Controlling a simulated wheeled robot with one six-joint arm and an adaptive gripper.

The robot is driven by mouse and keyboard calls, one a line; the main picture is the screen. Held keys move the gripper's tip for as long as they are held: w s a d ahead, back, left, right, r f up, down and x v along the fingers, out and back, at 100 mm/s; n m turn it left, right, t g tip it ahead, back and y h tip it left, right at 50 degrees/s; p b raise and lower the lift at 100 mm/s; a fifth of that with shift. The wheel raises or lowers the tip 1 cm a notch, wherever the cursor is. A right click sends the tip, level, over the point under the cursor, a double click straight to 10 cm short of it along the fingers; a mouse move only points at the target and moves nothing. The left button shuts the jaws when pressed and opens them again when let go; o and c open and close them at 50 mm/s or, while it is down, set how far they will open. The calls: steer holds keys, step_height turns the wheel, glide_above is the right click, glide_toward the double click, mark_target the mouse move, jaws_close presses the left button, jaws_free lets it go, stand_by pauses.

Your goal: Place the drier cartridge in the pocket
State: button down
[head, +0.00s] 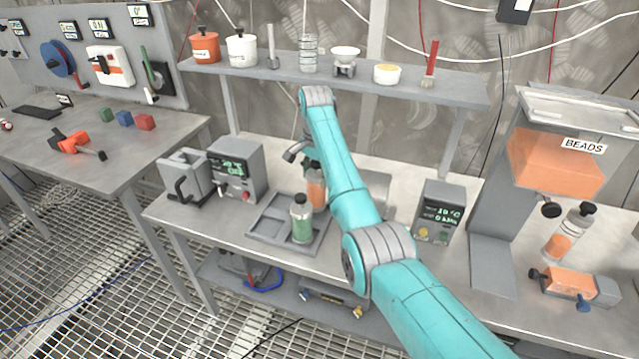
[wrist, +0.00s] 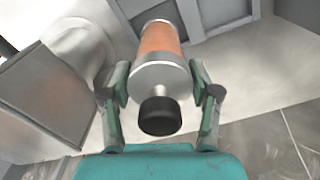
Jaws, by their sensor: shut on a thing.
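An orange drier cartridge (head: 316,190) with a metal collar stands about upright between the fingers of my gripper (head: 312,165). In the wrist view the cartridge (wrist: 160,45) shows its metal end and black knob between the two fingers (wrist: 160,95), which are shut on it. A grey tray (head: 262,237) with pockets lies on the bench, and its edge shows at the top of the wrist view (wrist: 205,15). A green cartridge (head: 302,222) with a black cap stands in the tray, in front of the orange one. Whether the orange cartridge's lower end touches the tray is hidden.
A grey meter box (head: 236,170) and a clamp-like fixture (head: 185,178) stand left of the tray. Another meter box (head: 437,212) stands right. A shelf (head: 330,77) with jars runs above. The BEADS hopper (head: 555,160) and another cartridge (head: 568,235) are farther right.

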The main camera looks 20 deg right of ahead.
steer(key=shift+f, duration=1.6)
steer(key=shift+c, duration=1.2)
jaws_free()
